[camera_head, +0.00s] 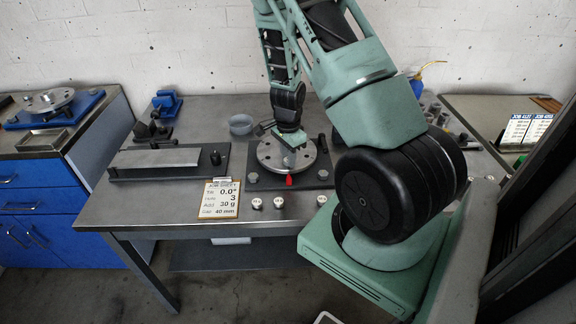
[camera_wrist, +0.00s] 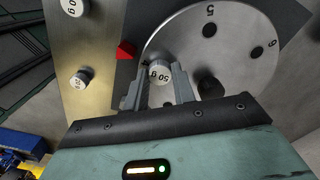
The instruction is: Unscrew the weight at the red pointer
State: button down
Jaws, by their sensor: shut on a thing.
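The rotor (camera_head: 267,158) is a round grey metal disc with numbered holes on a dark base plate. It also shows in the wrist view (camera_wrist: 232,45). The red pointer (camera_wrist: 125,51) stands at the disc's edge; it also shows in the head view (camera_head: 289,180). A silver weight marked 50 g (camera_wrist: 160,72) is on the disc near the pointer. My gripper (camera_wrist: 159,78) is shut on this weight, one finger on each side. In the head view my gripper (camera_head: 289,150) points down over the disc. The weight's underside is hidden.
Loose weights (camera_head: 257,203) stand along the table's front, one also in the wrist view (camera_wrist: 80,77). A job card (camera_head: 220,199) reads hole 3, add 30 g. A flat plate fixture (camera_head: 155,158) is at left; a bowl (camera_head: 241,124) stands behind.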

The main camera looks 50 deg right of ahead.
jog(key=shift+f+n, duration=0.15)
jog(key=shift+n, duration=0.75)
jog(key=shift+r, duration=0.35)
jog(key=shift+r+p, duration=0.1)
jog(key=shift+p, duration=0.2)
jog(key=shift+r+p, duration=0.6)
jog(key=shift+r, duration=0.1)
jog(key=shift+r, duration=0.1)
notch_tip(320, 180, up, 5)
jog(key=p, duration=0.4)
